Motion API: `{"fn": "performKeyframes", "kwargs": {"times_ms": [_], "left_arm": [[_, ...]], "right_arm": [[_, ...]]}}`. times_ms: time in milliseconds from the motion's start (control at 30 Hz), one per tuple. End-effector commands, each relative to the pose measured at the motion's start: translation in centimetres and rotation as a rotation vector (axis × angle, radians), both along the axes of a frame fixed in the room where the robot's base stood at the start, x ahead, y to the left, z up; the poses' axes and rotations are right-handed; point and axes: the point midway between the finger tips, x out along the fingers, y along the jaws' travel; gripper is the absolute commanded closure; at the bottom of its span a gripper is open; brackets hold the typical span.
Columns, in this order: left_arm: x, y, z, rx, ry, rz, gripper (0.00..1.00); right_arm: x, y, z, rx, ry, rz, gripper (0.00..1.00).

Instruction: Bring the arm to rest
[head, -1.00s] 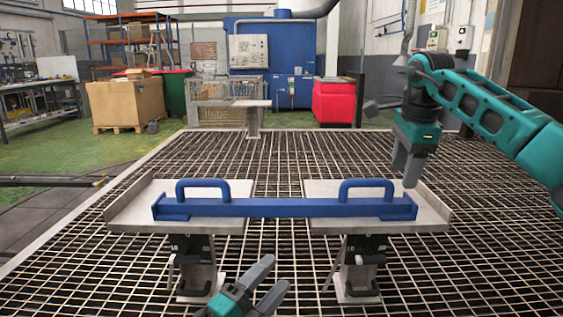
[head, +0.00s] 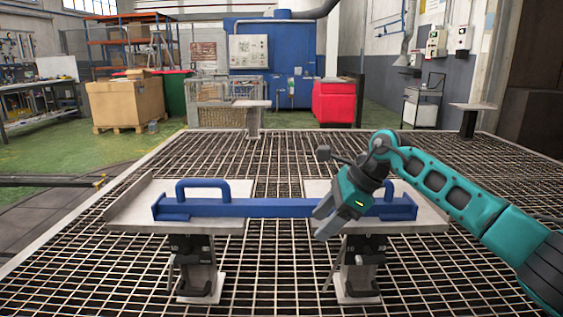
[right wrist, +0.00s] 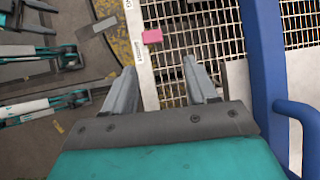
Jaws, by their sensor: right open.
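A blue bar (head: 265,208) with two blue loop handles lies flat across two pale plates on stands, the left plate (head: 130,212) and the right plate (head: 425,218). My right gripper (head: 322,224) is in front of the bar's right half and hides part of it and most of the right handle. In the right wrist view its fingers (right wrist: 160,85) are apart with nothing between them. The bar (right wrist: 262,60) and one handle (right wrist: 302,115) run along the right of that view, beside the fingers and apart from them. My left gripper shows in neither view.
The plates stand on a metal grating (head: 275,165). A further small stand (head: 252,105) is behind, another (head: 472,108) at the right. A red cabinet (head: 333,102), blue machine and wooden crate (head: 125,103) are at the back. A small pink piece (right wrist: 152,36) lies near the grating's edge.

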Motion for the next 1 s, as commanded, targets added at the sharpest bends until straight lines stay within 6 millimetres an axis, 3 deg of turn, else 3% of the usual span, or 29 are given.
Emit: {"fn": "performKeyframes", "kwargs": {"times_ms": [33,200,300,400,533,667,767,967,1000], "left_arm": [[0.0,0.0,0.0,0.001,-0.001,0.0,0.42],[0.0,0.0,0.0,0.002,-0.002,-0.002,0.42],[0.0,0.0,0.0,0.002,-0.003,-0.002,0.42],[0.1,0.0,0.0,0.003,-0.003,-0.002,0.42],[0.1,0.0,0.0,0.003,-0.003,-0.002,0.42],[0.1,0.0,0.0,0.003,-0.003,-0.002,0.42],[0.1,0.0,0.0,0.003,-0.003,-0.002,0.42],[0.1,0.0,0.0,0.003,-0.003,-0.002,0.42],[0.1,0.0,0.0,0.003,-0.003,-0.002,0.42]], "right_arm": [[-1.4,2.9,-1.7,0.12,0.046,-0.004,0.43],[-5.7,10.5,-3.4,0.561,0.243,-0.111,0.43],[-7.7,13.1,-3.0,0.813,0.399,-0.219,0.43],[-9.2,14.1,-2.5,1.052,0.58,-0.352,0.43],[-10.2,13.4,-2.2,1.337,0.84,-0.566,0.43],[-10.7,10.8,-3.3,1.587,1.121,-0.816,0.43],[-11.2,8.1,-5.3,1.756,1.346,-1.029,0.43],[-14.3,2.1,-12.0,2.012,1.798,-1.513,0.43],[-15.3,1.0,-13.5,-1.953,-1.795,1.538,0.43]]}}
